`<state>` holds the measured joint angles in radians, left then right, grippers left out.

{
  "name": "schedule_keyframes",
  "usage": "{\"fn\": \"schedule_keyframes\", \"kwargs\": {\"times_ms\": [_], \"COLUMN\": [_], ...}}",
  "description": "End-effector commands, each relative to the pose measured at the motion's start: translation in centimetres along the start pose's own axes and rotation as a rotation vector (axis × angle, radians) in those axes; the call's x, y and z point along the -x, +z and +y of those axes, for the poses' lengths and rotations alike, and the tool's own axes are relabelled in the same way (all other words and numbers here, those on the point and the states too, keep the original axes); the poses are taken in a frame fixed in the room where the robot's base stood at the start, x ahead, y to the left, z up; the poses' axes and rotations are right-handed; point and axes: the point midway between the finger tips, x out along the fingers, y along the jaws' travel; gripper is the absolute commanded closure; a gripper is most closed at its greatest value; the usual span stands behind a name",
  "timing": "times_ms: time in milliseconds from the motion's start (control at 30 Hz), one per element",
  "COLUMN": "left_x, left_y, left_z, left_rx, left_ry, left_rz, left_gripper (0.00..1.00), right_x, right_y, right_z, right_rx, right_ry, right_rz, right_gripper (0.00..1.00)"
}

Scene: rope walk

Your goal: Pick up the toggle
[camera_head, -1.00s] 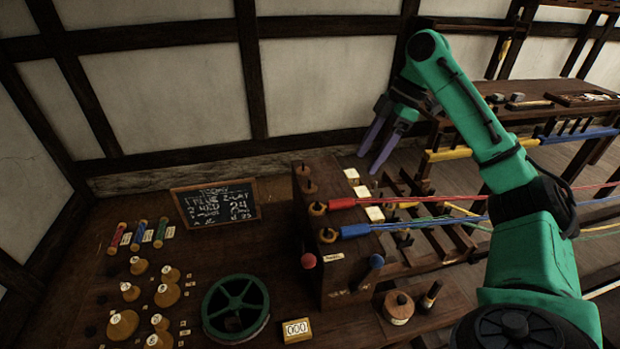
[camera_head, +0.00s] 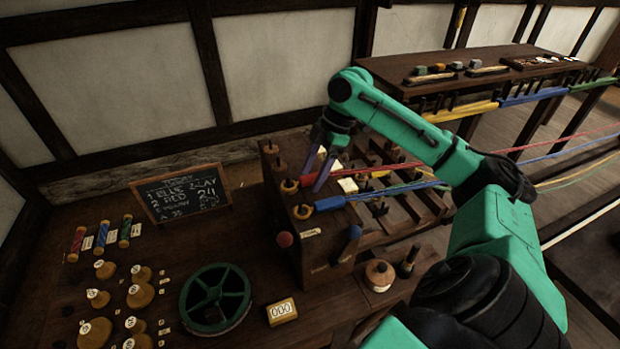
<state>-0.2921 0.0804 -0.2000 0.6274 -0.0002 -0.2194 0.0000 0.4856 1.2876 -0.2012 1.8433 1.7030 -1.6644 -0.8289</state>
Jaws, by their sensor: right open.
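My right gripper (camera_head: 311,182) is open, its two purple fingers pointing down over the top of the dark wooden block (camera_head: 320,240), beside the red strand end. No single piece shows clearly as the toggle. Candidates are the wooden knobs on the block, such as the upper knob (camera_head: 289,186) and the lower knob (camera_head: 302,211), and the dark upright peg (camera_head: 408,262) to its right. Nothing shows between the fingers. Whether they touch anything cannot be told. My left gripper is not in view.
Red strands (camera_head: 327,181) and blue strands (camera_head: 330,204) run right from the block. A round wooden piece (camera_head: 379,275) stands at right.

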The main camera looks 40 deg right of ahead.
Motion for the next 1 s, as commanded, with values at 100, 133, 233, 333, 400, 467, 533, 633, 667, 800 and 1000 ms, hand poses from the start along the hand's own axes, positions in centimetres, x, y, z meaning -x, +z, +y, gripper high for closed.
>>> {"fn": "schedule_keyframes", "kwargs": {"times_ms": [100,133,233,333,400,467,533,633,667,800,1000], "left_x": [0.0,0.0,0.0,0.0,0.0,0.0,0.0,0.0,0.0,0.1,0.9], "left_y": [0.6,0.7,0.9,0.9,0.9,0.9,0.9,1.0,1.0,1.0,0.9], "left_z": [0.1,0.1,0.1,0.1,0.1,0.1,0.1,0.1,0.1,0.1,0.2], "left_rx": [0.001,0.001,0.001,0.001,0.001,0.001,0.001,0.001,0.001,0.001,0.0], "left_ry": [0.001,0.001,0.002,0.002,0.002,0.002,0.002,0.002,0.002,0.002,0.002], "left_rz": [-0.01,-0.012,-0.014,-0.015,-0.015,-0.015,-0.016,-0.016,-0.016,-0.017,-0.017], "left_gripper": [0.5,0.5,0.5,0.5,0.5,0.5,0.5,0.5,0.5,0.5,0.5], "right_x": [0.0,0.0,0.0,0.0,0.0,0.0,0.1,0.2,0.4,1.9,7.4], "right_y": [0.0,0.0,0.0,0.0,0.0,0.0,0.0,-0.1,-0.2,-0.9,-3.2], "right_z": [0.0,0.0,0.0,0.0,0.0,0.0,0.0,0.0,0.1,0.1,0.2], "right_rx": [0.0,0.0,0.0,0.0,0.0,0.0,0.0,0.0,0.0,0.0,0.004], "right_ry": [0.0,0.0,0.0,0.0,0.0,0.0,0.0,0.001,0.001,0.004,0.008], "right_rz": [0.001,0.001,0.001,0.001,0.001,0.001,0.001,0.001,0.002,0.005,0.009], "right_gripper": [0.33,0.4,0.79,1.0,1.0,1.0,1.0,1.0,1.0,1.0,1.0]}}
